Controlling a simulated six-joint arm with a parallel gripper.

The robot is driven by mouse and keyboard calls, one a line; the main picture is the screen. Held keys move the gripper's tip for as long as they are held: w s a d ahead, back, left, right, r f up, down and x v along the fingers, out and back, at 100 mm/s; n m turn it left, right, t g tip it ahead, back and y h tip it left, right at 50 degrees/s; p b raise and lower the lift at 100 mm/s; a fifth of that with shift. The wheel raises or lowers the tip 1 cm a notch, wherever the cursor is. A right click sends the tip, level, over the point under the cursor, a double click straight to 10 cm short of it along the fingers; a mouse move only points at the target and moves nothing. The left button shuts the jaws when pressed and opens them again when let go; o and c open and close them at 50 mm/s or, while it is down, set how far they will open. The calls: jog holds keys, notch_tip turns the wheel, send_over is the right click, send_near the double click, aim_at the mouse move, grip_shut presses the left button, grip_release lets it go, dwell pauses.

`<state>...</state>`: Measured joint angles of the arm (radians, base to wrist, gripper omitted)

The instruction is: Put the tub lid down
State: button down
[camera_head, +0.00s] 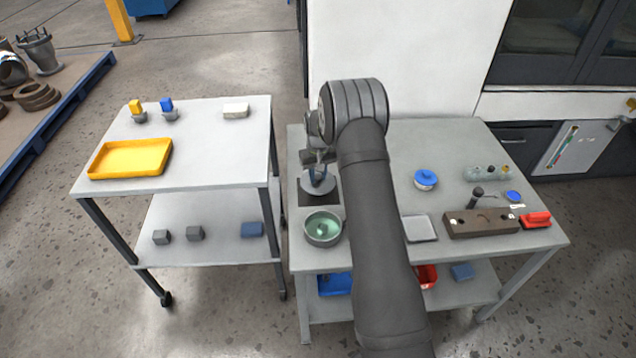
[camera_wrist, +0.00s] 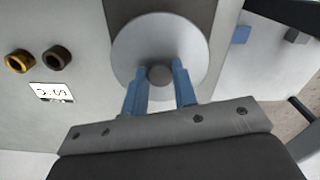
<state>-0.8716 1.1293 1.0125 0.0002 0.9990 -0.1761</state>
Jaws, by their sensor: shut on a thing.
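The tub lid (camera_head: 317,187) is a round grey disc with a small dark knob; it fills the upper middle of the wrist view (camera_wrist: 160,32). My gripper (camera_wrist: 160,78) has its blue fingers shut on the lid's knob; in the head view it (camera_head: 319,174) points down at the lid. The lid is level over a dark square mat (camera_head: 318,199) on the workbench's left side. I cannot tell whether it touches the mat. The open tub (camera_head: 323,241) stands just in front of the mat, with greenish contents inside.
My arm hides the middle of the workbench (camera_head: 460,148). To the right are a blue-lidded container (camera_head: 425,179), a grey tray (camera_head: 420,228) and a brown block (camera_head: 475,224). A separate cart (camera_head: 210,137) at left holds a yellow tray (camera_head: 131,159). Two rings (camera_wrist: 38,61) show in the wrist view.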

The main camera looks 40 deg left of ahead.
aim_at(318, 177)
jog(key=shift+f, duration=1.85)
jog(key=shift+f, duration=0.1)
jog(key=c, duration=1.2)
grip_release()
jog(key=shift+o, duration=0.2)
notch_tip(318, 177, up, 12)
jog(key=shift+r, duration=0.15)
jog(key=shift+f, duration=4.2)
